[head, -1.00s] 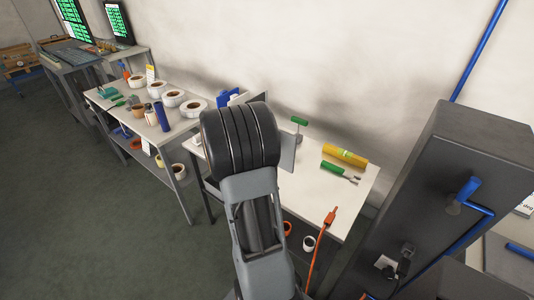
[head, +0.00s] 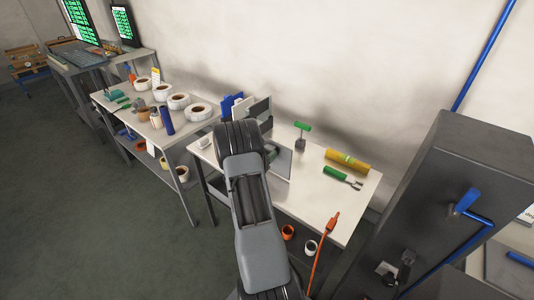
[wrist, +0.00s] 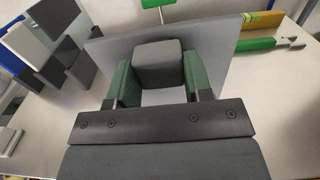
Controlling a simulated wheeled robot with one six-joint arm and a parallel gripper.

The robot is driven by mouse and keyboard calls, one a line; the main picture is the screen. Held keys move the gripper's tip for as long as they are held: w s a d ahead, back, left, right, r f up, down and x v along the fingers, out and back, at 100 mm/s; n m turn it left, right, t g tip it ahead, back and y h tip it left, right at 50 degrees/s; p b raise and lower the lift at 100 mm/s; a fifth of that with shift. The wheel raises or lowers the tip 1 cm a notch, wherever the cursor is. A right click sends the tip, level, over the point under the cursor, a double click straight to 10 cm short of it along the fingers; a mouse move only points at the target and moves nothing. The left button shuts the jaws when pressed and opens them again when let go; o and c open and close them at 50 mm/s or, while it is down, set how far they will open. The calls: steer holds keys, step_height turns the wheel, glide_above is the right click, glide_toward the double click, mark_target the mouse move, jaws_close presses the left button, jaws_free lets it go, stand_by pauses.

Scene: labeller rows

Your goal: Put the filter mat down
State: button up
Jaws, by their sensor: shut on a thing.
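The filter mat looks like a flat grey sheet (wrist: 218,60) with a dark grey block (wrist: 158,55) on it in the wrist view. My gripper (wrist: 158,82) is shut on that block, with a green pad on each side of it. In the head view the grey sheet (head: 284,163) shows just right of my wrist, over the left part of the white table. My arm hides part of it there. I cannot tell whether the sheet touches the table top.
Upright grey and blue holders (head: 245,108) stand behind my wrist. A dark cabinet (head: 450,190) stands at the right.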

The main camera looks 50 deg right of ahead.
steer(key=shift+f, duration=0.3)
steer(key=shift+f+b, duration=0.25)
steer(key=shift+b, duration=0.2)
steer(key=o, duration=1)
steer(key=shift+r, duration=0.1)
